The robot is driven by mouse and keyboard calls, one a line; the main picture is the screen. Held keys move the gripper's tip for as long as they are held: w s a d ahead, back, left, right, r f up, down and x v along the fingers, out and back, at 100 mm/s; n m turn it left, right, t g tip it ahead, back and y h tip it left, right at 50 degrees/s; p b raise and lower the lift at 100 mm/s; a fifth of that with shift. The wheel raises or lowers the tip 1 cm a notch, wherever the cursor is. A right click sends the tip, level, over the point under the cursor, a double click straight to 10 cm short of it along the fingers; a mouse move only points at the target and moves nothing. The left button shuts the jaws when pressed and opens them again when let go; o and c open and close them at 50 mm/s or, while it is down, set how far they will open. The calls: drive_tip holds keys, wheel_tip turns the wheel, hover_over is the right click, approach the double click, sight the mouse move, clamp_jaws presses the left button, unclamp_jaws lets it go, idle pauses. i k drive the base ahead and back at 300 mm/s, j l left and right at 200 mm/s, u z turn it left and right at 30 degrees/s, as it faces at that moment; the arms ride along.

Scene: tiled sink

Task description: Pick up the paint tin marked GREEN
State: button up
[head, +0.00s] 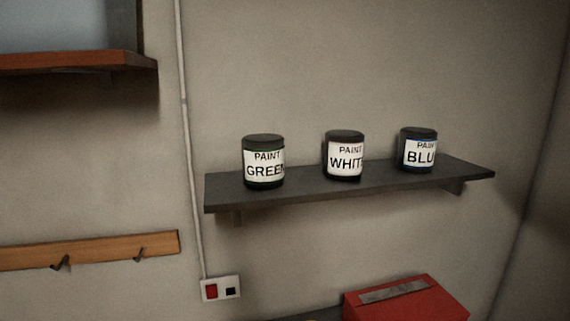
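The paint tin marked GREEN (264,163) stands upright on a dark wall shelf (310,193), near its left end. It is a dark tin with a white label reading "PAINT GREEN". A tin labelled WHITE (344,156) stands to its right, and a tin whose label reads "PAINT BLU" (418,151), the rest turned out of sight, stands further right. The tins are apart from each other with clear gaps. My gripper is not in view.
A wooden rail with hooks (90,249) and a reddish-brown shelf (75,62) are on the wall at left. A pipe (187,130) runs down to a switch box (221,288). A red box (405,301) sits below the shelf. The wall above the tins is clear.

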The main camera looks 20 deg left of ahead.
sight(264, 154)
drive_tip(key=i+u, duration=0.3)
drive_tip(key=u, duration=0.2)
drive_tip(key=i+l+u, duration=0.25)
drive_tip(key=u, duration=0.95)
